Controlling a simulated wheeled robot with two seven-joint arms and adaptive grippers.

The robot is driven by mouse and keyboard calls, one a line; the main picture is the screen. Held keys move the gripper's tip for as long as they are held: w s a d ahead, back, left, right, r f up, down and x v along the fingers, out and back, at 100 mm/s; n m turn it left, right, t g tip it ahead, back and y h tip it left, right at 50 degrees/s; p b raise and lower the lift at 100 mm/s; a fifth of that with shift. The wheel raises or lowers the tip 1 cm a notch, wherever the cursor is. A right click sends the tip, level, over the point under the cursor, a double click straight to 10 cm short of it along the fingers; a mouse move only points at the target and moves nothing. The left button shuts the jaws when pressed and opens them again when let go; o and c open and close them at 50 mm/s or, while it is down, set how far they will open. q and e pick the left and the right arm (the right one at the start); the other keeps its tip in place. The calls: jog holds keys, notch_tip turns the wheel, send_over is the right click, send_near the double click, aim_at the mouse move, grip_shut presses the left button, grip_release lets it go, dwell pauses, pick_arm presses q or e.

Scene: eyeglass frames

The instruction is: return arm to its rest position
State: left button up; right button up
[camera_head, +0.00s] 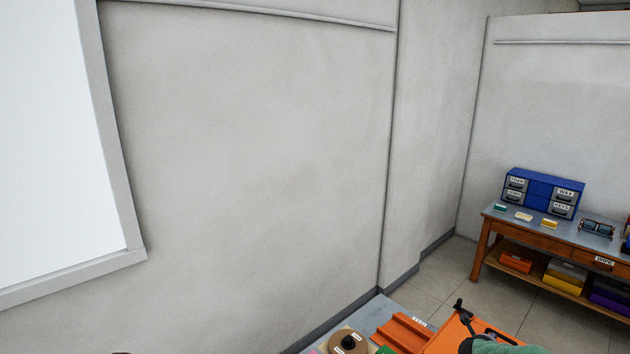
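Neither of my grippers can be made out in the head view. A pair of dark-framed eyeglasses (597,228) with bluish lenses lies on top of the wooden workbench (540,239) at the far right. A green rounded part (503,347) shows at the bottom edge, cut off by the frame; I cannot tell what it belongs to.
A blue drawer cabinet (541,186) and small blocks stand on the workbench; bins (515,262) fill its lower shelf. At the bottom, a grey table (368,317) holds an orange tray (405,332) and a brown disc (348,341). A grey wall (250,150) fills the middle.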

jog(key=s+a+f+n+g+y, duration=0.1)
jog(key=s+a+f+n+y, duration=0.1)
jog(key=s+a+f+n, duration=0.45)
jog(key=s+a+f+n+y, duration=0.3)
jog(key=a+f, duration=0.4)
jog(key=a, duration=0.3)
jog(key=s+a+f+n+g+y, duration=0.1)
jog(key=s+a+f+n+y, duration=0.1)
jog(key=s+a+f+n, duration=0.4)
jog(key=s+a+f+n+g+y, duration=0.25)
jog(key=s+a+n, duration=0.25)
jog(key=s+a, duration=0.65)
jog(key=s+a+f+n+g+y, duration=0.1)
jog(key=s+a+n+g+y, duration=0.25)
jog(key=s+a, duration=0.8)
pick_arm(q)
notch_tip(320, 180, down, 23)
jog(key=b, duration=2.3)
jog(key=shift+s+a+f, duration=0.2)
jog(key=shift+a, duration=0.05)
pick_arm(e)
notch_tip(320, 180, down, 22)
jog(key=n+t, duration=0.1)
jog(key=shift+d+r+h, duration=0.25)
jog(key=shift+d+h, duration=0.05)
jog(key=shift+d, duration=0.1)
